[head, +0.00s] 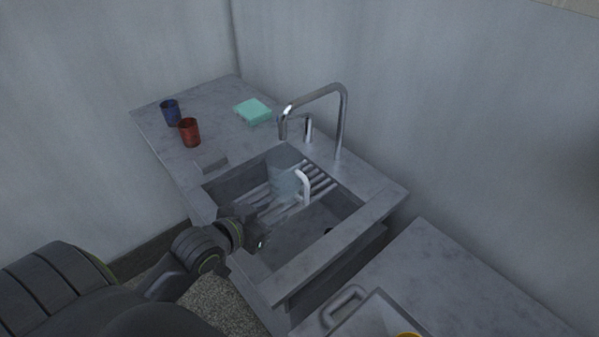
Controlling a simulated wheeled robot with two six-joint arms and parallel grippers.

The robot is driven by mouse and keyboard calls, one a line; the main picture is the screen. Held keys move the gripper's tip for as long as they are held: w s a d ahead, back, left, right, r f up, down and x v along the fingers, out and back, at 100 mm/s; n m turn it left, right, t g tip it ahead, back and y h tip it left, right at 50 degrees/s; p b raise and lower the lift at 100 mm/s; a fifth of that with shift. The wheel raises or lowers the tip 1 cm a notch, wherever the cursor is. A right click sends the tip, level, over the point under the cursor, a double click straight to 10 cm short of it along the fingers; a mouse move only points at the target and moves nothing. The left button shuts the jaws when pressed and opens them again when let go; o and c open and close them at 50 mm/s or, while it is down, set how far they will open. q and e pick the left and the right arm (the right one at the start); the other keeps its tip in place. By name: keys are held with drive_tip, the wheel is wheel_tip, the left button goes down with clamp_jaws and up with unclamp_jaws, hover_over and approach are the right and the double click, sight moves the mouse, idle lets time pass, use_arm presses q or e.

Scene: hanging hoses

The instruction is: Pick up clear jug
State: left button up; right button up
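The clear jug (284,172) stands upright in the sink (297,233), on a slatted rack (318,181) under the faucet. It is see-through and bluish, with a white handle (303,186) on its right side. My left gripper (262,228) reaches over the sink's near left edge. It is in front of the jug and apart from its handle. Its fingers are dark and small, so I cannot tell how far they are open. My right gripper is not in view.
A tall chrome faucet (342,120) arches over the sink behind the jug. A blue cup (171,113), a red cup (189,132) and a teal block (252,111) sit on the counter (218,137). A grey tray (349,304) lies on the counter at lower right.

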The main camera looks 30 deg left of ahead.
use_arm(q)
approach(305, 197)
drive_tip(key=w, duration=0.3)
drive_tip(key=p+x, duration=0.1)
drive_tip(key=x, duration=0.3)
drive_tip(key=f+p+x, duration=0.1)
drive_tip(key=x, duration=0.3)
drive_tip(key=shift+w+d+f, duration=0.1)
drive_tip(key=shift+w+d, duration=0.05)
drive_tip(key=shift+d, duration=0.05)
drive_tip(key=shift+w+f+p, duration=0.3)
drive_tip(key=shift+w, duration=0.25)
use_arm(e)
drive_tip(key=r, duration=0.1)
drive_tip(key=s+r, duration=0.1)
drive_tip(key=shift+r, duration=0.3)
use_arm(q)
clamp_jaws()
